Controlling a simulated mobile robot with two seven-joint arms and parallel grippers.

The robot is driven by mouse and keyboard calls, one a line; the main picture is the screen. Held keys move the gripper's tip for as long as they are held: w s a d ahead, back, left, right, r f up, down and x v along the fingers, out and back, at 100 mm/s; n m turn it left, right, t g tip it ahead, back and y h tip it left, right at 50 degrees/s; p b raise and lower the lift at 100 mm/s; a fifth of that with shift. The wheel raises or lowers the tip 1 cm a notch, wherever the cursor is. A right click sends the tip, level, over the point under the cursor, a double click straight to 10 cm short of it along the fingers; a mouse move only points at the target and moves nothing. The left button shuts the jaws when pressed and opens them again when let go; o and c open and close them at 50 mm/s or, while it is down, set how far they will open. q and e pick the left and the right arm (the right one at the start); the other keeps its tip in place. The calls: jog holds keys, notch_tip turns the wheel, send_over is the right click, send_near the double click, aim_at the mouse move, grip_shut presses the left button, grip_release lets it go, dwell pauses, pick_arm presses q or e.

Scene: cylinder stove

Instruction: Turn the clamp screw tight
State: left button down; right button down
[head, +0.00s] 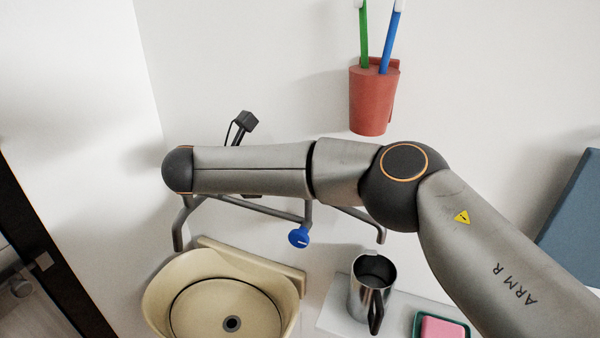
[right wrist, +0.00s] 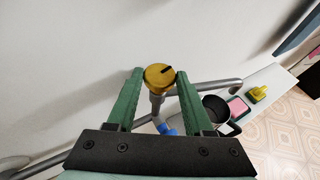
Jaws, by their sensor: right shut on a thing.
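A round yellow knob (right wrist: 158,78) with a dark line on its face sits on a grey stem in the right wrist view. I take it to be the clamp screw. My right gripper (right wrist: 157,72) has a green finger on either side of the knob and is shut on it. The stem joins a grey metal pipe (right wrist: 212,86). In the head view my right arm crosses the middle and hides the yellow knob and the right fingers. A blue knob (head: 299,237) hangs from the pipework below the arm; it also shows in the right wrist view (right wrist: 164,128). My left gripper is not in view.
A beige basin (head: 158,305) is below on the left. A metal jug (head: 362,297) stands on a pale shelf (head: 336,318), near a pink block (head: 443,328) in a green dish. A red cup (head: 371,105) with two brushes hangs on the wall above the arm.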

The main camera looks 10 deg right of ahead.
jog(key=shift+c, duration=1.6)
grip_release()
jog(key=shift+n+y, duration=0.3)
